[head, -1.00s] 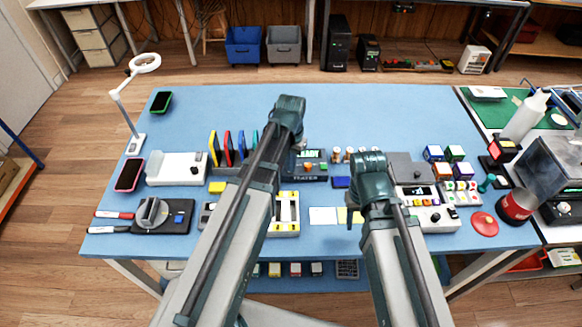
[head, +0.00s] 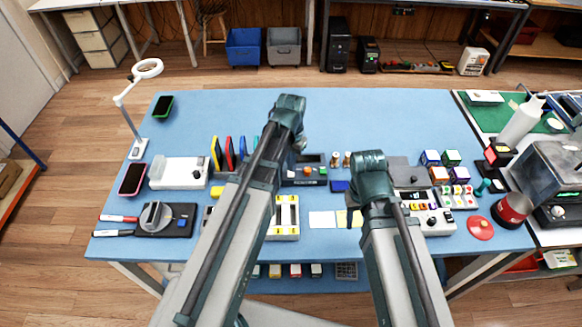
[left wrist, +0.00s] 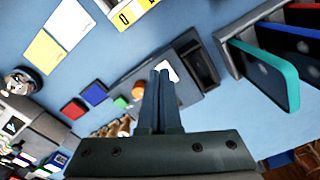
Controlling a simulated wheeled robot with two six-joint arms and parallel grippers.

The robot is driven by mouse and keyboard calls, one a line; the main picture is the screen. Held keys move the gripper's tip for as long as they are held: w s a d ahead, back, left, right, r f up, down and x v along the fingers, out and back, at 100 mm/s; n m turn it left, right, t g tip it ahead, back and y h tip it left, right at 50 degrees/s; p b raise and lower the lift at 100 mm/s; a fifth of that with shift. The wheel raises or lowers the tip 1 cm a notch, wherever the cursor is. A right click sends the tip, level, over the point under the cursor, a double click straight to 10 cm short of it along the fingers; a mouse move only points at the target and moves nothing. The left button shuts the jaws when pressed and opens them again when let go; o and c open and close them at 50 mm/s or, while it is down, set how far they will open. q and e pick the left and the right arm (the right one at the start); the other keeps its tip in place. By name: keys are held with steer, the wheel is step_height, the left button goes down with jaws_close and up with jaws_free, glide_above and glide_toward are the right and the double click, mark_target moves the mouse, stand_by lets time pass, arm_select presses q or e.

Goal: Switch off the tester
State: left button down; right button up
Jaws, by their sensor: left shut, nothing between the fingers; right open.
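The tester (head: 303,177) is a dark box in the middle of the blue table, with an orange knob (head: 308,170) and a green button (head: 322,170). Its display (head: 313,159) is dark. The left wrist view shows the tester close up, with its orange knob (left wrist: 138,91), green button (left wrist: 120,102) and unlit display window (left wrist: 198,66). My left gripper (head: 300,144) is shut and empty, with its fingertips (left wrist: 161,74) at the tester beside a small white part; contact cannot be told. My right gripper (head: 352,210) is open, low over the table to the right, its fingers mostly hidden.
Upright coloured phones (head: 229,153) stand in a rack left of the tester, partly behind my left arm. Small coloured boxes (head: 431,157) are further right. The table's back middle is clear.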

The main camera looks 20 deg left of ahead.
mark_target(291, 178)
arm_select(q)
step_height(291, 178, up, 4)
steer(key=p, duration=0.3)
steer(key=shift+f, duration=0.15)
steer(key=s+d+m+y, duration=0.1)
steer(key=s+d, duration=0.9)
steer(key=s, duration=0.4)
steer(key=shift+s+d, duration=0.15)
steer(key=shift+s, duration=0.05)
